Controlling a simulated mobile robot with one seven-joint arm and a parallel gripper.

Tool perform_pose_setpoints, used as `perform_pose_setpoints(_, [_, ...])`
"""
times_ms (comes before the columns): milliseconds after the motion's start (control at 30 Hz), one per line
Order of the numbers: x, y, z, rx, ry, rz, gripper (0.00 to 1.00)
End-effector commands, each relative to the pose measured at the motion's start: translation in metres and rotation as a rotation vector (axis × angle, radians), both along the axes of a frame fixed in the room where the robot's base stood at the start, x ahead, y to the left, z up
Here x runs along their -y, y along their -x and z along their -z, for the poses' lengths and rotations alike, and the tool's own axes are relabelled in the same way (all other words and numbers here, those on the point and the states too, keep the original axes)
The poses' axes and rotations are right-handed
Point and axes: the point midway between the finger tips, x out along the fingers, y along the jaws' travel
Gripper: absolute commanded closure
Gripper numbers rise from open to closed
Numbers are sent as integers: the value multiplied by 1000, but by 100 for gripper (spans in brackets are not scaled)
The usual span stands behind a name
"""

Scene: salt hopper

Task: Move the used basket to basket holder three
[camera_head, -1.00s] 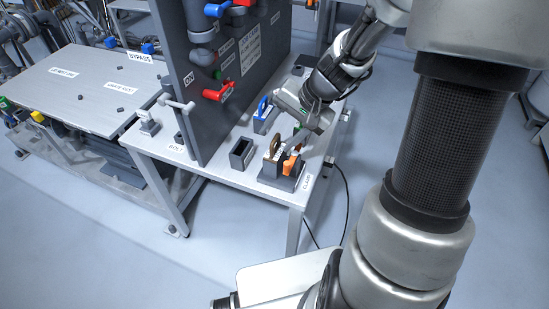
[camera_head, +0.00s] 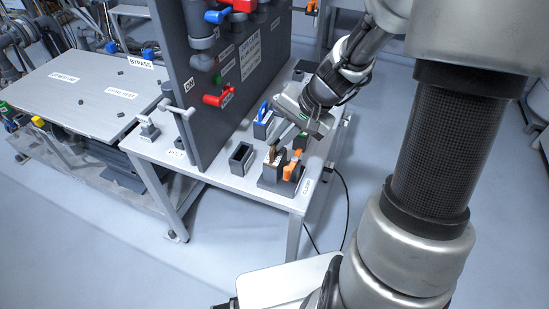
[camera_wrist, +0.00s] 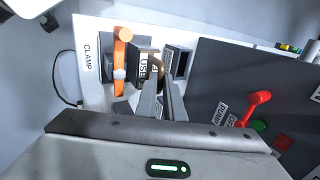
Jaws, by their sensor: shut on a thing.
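The used basket (camera_wrist: 143,68), with a tan rounded top and a label that reads "USED", sits upright in the dark clamp block (camera_head: 268,182) at the table's front corner. An orange clamp (camera_head: 292,167) stands right beside it and also shows in the wrist view (camera_wrist: 122,60). My gripper (camera_wrist: 161,80) is shut on the used basket's top, coming from above. In the head view the fingers partly hide the basket (camera_head: 269,160). I cannot read a number for holder three on any holder.
An empty dark holder (camera_head: 241,160) stands left of the clamp. A blue-handled item (camera_head: 263,122) stands in another holder behind. A tall dark panel (camera_head: 185,100) with red valve handles (camera_head: 218,99) rises on the left. Bare table lies between panel and holders.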

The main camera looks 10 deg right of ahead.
Motion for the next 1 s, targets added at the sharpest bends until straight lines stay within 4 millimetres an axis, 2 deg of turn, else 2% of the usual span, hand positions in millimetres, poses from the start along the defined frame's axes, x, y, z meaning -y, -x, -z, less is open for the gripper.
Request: perform_pose_setpoints(1000, [0, 0, -41, 1, 1, 0, 100])
